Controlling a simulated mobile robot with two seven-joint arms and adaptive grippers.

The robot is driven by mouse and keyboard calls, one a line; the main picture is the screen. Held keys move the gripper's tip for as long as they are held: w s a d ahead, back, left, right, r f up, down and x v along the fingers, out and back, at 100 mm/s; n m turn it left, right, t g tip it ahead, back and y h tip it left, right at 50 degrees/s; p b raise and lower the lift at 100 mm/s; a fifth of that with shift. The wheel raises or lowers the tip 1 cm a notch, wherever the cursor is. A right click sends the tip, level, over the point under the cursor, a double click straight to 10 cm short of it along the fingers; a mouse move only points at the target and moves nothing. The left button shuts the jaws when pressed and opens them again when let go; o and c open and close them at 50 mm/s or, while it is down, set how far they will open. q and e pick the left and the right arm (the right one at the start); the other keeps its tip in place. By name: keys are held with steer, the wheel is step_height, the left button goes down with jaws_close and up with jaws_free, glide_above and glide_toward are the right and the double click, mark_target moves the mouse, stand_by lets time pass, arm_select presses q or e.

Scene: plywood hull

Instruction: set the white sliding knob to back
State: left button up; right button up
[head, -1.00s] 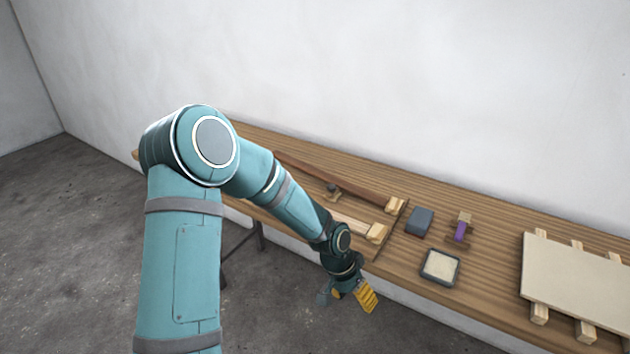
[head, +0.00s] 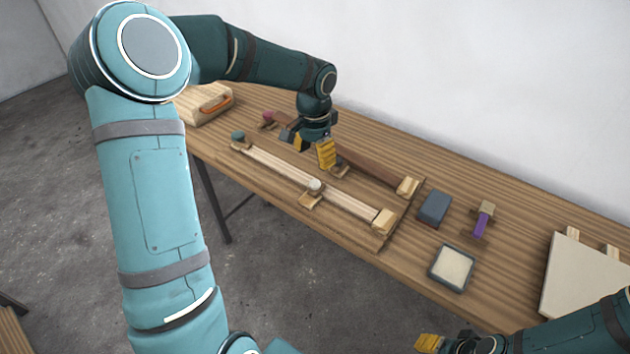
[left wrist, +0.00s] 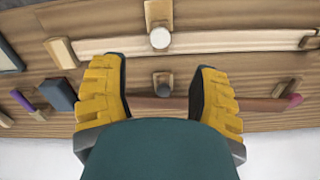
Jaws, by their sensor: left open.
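The white sliding knob (head: 314,185) stands on a small wooden carriage about midway along the pale rail (head: 273,167). It also shows in the left wrist view (left wrist: 160,38), beyond the fingertips. My left gripper (head: 313,150) is open and empty, pointing down over the dark brown rail (head: 375,175) behind the pale one. In the left wrist view a dark knob (left wrist: 162,90) shows between its fingers, with no visible grip on it. My right gripper (head: 445,344) is partly cut off at the bottom right; its jaw state is unclear.
A teal knob (head: 238,136) and a pink knob (head: 268,117) stand at the rails' left ends; wooden blocks (head: 384,221) cap the right ends. A grey block (head: 434,208), a purple-handled piece (head: 482,220), a framed pad (head: 452,267) and a pale board (head: 590,278) lie to the right.

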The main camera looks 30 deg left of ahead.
mark_target(315, 183)
arm_select(q)
step_height(315, 183, down, 10)
steer(key=shift+w+r+b, duration=0.1)
steer(key=shift+r+b, duration=0.15)
steer(key=shift+b, duration=0.55)
